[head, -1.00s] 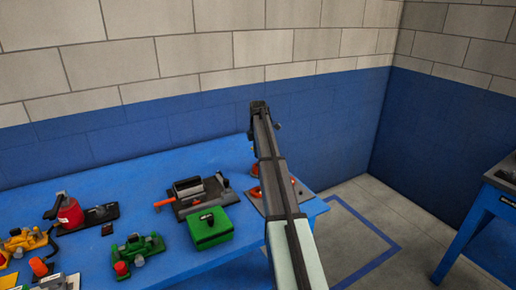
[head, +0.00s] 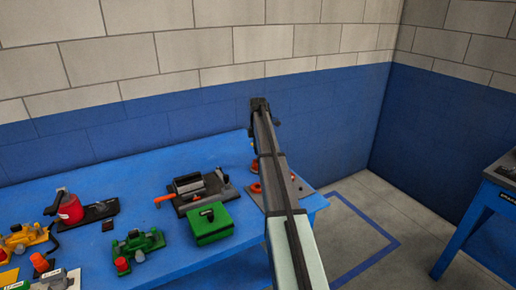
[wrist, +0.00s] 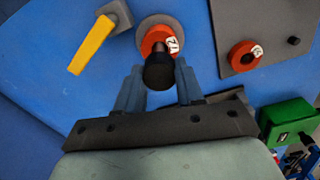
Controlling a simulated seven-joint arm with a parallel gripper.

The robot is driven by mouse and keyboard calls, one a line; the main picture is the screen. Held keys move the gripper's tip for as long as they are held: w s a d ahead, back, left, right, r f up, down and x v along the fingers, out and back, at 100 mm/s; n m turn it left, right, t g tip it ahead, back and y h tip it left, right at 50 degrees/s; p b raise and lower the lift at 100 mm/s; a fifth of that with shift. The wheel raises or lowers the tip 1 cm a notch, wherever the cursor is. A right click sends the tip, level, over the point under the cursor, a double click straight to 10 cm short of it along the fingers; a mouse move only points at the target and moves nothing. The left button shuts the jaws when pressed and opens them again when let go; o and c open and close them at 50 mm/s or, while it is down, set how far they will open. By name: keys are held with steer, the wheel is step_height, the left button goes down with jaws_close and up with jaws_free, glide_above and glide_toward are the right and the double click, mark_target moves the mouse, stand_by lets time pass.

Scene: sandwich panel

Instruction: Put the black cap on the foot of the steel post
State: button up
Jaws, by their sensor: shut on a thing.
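In the wrist view my gripper (wrist: 159,88) is shut on a dark, round-ended piece (wrist: 159,74), which looks like the black cap. It sits between the two grey-blue fingers.
A yellow handle (wrist: 89,47) lies beside the disc. A green box (head: 210,223) and a grey device (head: 200,187) stand on the blue bench (head: 190,258).

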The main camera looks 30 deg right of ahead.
steer(key=shift+f, duration=1.5)
stand_by(1.2)
steer(key=o, duration=1.4)
steer(key=shift+o, duration=0.2)
steer(key=shift+r, duration=0.15)
steer(key=shift+r, duration=3.6)
